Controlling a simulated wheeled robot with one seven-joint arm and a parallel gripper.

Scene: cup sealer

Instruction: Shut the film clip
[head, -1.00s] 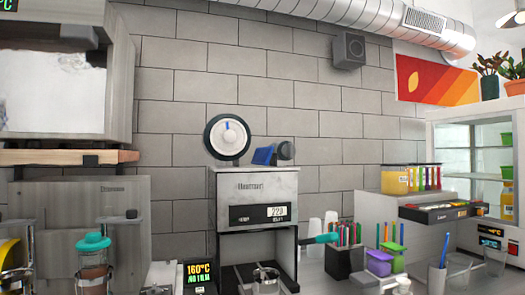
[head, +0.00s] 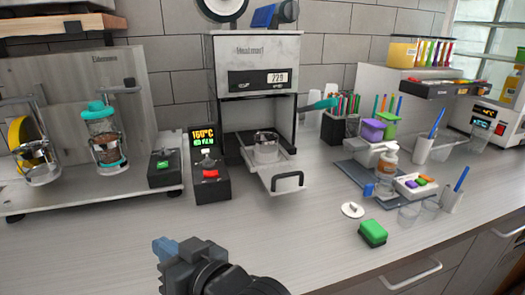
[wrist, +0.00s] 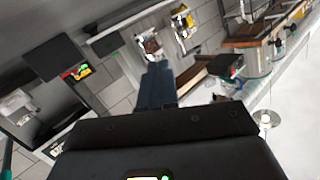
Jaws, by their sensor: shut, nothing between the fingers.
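I cannot tell how far the clip stands open. My gripper (head: 163,247) is low in front of the counter, well apart from the sealer, with its blue-grey fingers together and empty. Its fingers also show in the wrist view (wrist: 158,85).
A teal handle (head: 322,105) sticks out at the sealer's right. A control box with a red button (head: 210,172) stands left. The front middle counter is clear.

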